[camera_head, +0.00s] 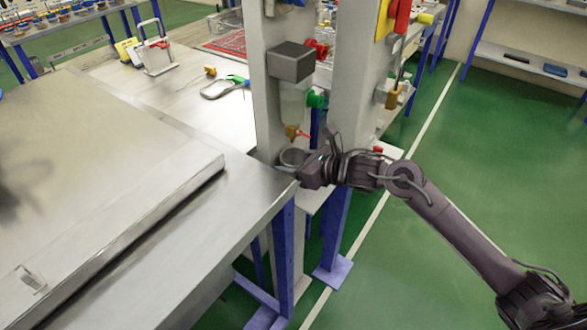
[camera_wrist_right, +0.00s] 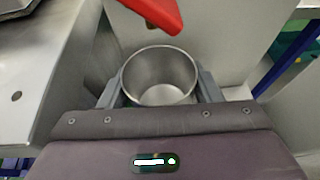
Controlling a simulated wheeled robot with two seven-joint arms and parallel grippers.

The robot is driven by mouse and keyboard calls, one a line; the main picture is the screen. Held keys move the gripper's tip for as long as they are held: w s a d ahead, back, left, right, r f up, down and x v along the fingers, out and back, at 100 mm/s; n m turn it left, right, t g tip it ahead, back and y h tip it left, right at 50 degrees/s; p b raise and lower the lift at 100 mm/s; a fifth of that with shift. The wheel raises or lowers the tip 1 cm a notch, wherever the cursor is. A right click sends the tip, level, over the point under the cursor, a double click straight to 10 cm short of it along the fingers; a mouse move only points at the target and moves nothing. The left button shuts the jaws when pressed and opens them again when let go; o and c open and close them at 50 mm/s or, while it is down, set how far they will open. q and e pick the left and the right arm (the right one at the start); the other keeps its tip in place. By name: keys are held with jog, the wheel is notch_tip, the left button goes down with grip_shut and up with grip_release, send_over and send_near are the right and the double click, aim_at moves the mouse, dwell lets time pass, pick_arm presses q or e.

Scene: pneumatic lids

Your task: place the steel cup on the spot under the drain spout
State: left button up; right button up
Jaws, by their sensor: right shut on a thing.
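The steel cup (camera_head: 292,157) is a small open metal cup, upright, at the far corner of the metal bench. My right gripper (camera_head: 302,168) is shut on it. In the right wrist view the cup (camera_wrist_right: 159,90) sits between the two grey fingers, and its inside looks empty. A brass drain spout (camera_head: 291,131) with a red handle (camera_head: 303,135) hangs close above the cup in the head view. In the right wrist view the red handle (camera_wrist_right: 152,14) is just beyond the cup's far rim. The spot is hidden, and I cannot tell whether the cup touches a surface. My left gripper is out of view.
Grey upright posts (camera_head: 265,75) stand right behind the cup. A grey box (camera_head: 291,62) and a green knob (camera_head: 316,99) are on them above. The bench with a large metal lid (camera_head: 95,185) fills the left. Green floor (camera_head: 440,190) is open at right.

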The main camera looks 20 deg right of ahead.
notch_tip(320, 180, down, 3)
jog(key=shift+r+p, duration=0.15)
jog(key=shift+p, duration=0.25)
jog(key=shift+f, duration=0.4)
jog(key=shift+f, duration=0.1)
jog(key=o, duration=1.1)
